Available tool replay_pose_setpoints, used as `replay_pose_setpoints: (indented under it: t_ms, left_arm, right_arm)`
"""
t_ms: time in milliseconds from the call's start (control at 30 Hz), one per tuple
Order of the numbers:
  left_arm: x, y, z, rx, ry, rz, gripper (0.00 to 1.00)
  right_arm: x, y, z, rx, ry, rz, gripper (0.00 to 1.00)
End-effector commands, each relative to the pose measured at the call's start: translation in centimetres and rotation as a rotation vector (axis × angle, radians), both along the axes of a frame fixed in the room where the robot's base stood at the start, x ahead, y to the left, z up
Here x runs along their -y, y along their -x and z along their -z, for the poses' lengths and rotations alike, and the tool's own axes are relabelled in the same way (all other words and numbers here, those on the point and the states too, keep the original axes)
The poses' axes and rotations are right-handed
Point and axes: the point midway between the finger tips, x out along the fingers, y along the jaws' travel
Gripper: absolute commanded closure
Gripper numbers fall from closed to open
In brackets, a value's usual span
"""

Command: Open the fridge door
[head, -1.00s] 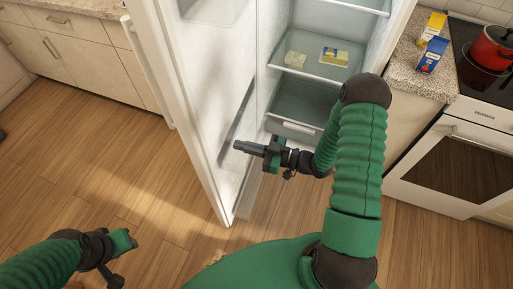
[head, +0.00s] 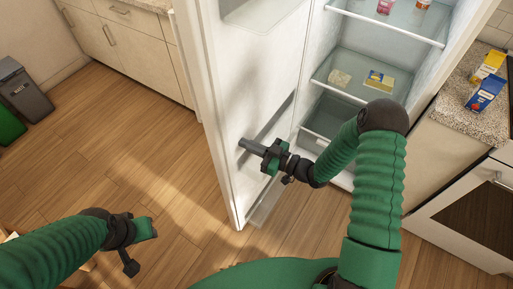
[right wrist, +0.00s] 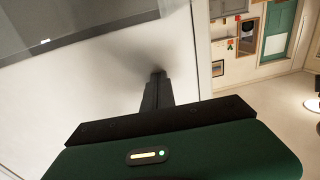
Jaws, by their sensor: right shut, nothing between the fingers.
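The white fridge door (head: 222,125) stands wide open in the head view, swung out to the left of the fridge interior (head: 350,70). My right gripper (head: 242,143) is shut and empty, its tips at the inner face of the door near the lower door shelf. The right wrist view shows the shut fingers (right wrist: 155,80) against or very close to the white door panel (right wrist: 110,75); a shadow falls at the tips. The door handle (head: 183,65) is on the outer side, away from my gripper. My left gripper (head: 150,228) is low at the left, over the floor, its jaw state unclear.
Fridge shelves hold a butter-like box (head: 380,80) and other items. A counter (head: 470,110) with cartons and an oven (head: 470,215) stand at the right. Cabinets (head: 125,40) and bins (head: 22,90) are at the left. The wood floor left of the door is clear.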

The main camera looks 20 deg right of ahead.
Motion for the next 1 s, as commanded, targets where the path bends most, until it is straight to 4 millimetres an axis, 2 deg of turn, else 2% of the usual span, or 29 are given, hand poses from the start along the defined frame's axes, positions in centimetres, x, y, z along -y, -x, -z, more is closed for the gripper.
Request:
replay_pose_setpoints:
  t_ms: [33, 200, 400, 500, 633, 1000]
  left_arm:
    - [0.0, 0.0, 0.4, 0.000, 0.000, 0.000, 0.64]
    - [0.0, 0.0, 1.6, 0.000, 0.000, 0.000, 0.64]
    - [0.0, 0.0, 3.2, 0.000, 0.000, 0.000, 0.64]
    - [0.0, 0.0, 3.6, 0.000, 0.000, 0.000, 0.64]
    - [0.0, 0.0, 3.7, 0.000, 0.000, 0.000, 0.64]
    - [0.0, 0.0, 3.6, 0.000, 0.000, 0.000, 0.64]
  right_arm:
    - [-1.3, -1.0, 0.1, 0.004, -0.002, -0.008, 1.00]
    - [-4.7, -4.9, 0.3, 0.004, -0.001, -0.007, 1.00]
    - [-7.7, -9.3, 0.4, 0.004, -0.001, -0.005, 1.00]
    - [-8.5, -10.7, 0.2, 0.002, -0.002, -0.003, 1.00]
    - [-8.9, -11.5, -0.1, 0.001, -0.003, 0.000, 1.00]
    - [-8.9, -11.5, -0.1, -0.001, -0.004, -0.001, 1.00]
